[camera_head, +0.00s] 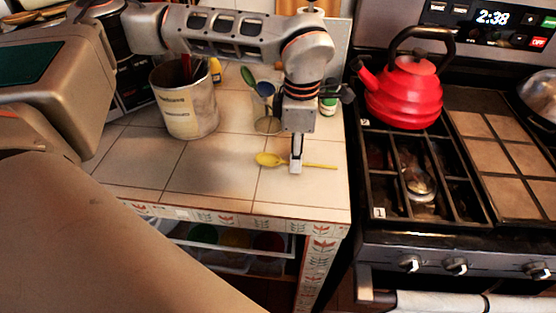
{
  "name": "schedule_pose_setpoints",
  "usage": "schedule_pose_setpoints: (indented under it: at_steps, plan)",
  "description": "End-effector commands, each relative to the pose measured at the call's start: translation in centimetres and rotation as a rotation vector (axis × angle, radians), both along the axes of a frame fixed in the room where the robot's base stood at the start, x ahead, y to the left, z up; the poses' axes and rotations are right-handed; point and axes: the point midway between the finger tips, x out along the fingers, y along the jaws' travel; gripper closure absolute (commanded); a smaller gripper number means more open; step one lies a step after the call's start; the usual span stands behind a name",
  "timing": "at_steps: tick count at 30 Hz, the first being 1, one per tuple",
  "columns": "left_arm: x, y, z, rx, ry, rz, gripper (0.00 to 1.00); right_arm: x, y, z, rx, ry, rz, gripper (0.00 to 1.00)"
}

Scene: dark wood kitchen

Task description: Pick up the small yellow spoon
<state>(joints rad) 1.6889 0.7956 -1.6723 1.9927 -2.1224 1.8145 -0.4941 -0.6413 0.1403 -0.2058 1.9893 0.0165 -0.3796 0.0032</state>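The small yellow spoon (268,159) lies on the tiled counter near its right front, bowl to the left and handle to the right. My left gripper (296,166) points straight down at the spoon, its fingers in front of the handle just right of the bowl. The fingers show nearly edge-on as one narrow strip, so I cannot tell whether they are open or shut on the handle. They hide a short piece of the handle; the rest shows on both sides. My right gripper is not in view.
Behind the spoon stand a clear cup (267,121) with a green and a blue utensil, and a large labelled can (184,103). A green-capped jar (328,103) is near the wrist. A red kettle (404,92) sits on the stove at right. The counter's front left is clear.

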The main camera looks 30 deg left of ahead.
Motion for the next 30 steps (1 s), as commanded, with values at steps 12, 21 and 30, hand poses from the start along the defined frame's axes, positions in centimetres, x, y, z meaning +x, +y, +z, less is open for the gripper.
schedule_pose_setpoints:
  at_steps: [12,21,30]
  plan:
    - [-0.01,0.0,-0.18,0.0,0.0,0.0,0.75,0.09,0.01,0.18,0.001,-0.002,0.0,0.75]
    - [0.0,-0.01,-0.28,0.0,0.0,0.0,1.0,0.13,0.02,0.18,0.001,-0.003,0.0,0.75]
    - [0.02,-0.01,-0.18,0.0,0.0,0.0,1.0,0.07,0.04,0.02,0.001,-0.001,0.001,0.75]
